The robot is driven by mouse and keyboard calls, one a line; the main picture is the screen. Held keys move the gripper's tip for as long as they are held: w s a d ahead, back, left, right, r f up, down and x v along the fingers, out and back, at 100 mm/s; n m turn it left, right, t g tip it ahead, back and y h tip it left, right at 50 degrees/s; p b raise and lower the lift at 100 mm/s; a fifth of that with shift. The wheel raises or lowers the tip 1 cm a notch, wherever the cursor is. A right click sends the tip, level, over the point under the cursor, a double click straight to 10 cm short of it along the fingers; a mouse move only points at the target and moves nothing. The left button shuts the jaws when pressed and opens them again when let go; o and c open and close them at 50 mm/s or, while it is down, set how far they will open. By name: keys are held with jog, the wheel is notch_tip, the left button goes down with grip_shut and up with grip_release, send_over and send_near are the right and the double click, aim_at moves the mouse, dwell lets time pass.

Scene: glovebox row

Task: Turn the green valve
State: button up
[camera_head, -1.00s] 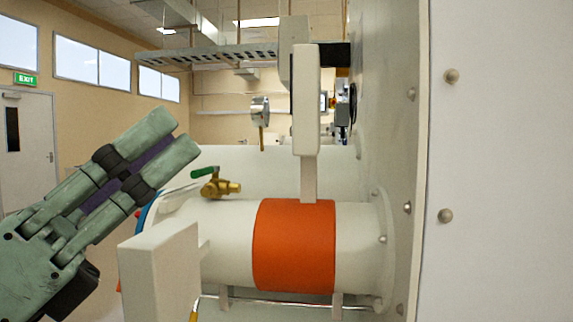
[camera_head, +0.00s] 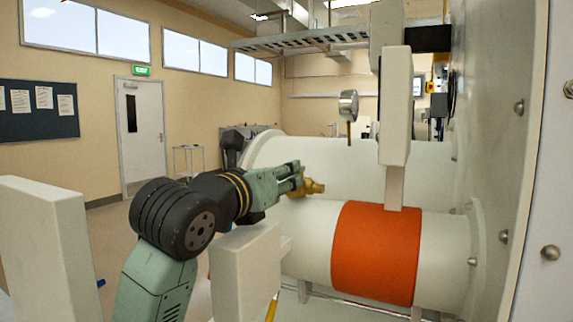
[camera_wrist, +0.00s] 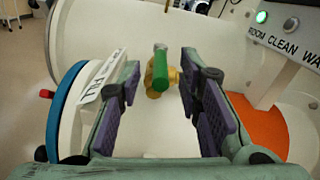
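The valve has a green lever handle (camera_wrist: 160,70) and a brass body (camera_wrist: 172,78), mounted on top of the white cylinder. In the wrist view the handle points toward my camera and shows in the gap between my fingertips. My gripper (camera_wrist: 160,95) is open, with purple pads on both sides of the handle and visible space on each side. In the head view my gripper (camera_head: 292,178) reaches in from the left at the brass body (camera_head: 313,187). There the fingers hide the green handle.
An orange band (camera_head: 375,250) wraps the white cylinder (camera_head: 310,240) right of the valve. A gauge (camera_head: 348,105) stands behind, and a white upright panel (camera_head: 396,110) is to the right. Another white block (camera_head: 245,275) stands in front. A blue-rimmed end (camera_wrist: 60,115) lies left of the gripper.

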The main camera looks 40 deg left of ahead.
jog(key=shift+x, duration=1.15)
jog(key=shift+d, duration=0.1)
jog(key=shift+c, duration=0.4)
grip_shut()
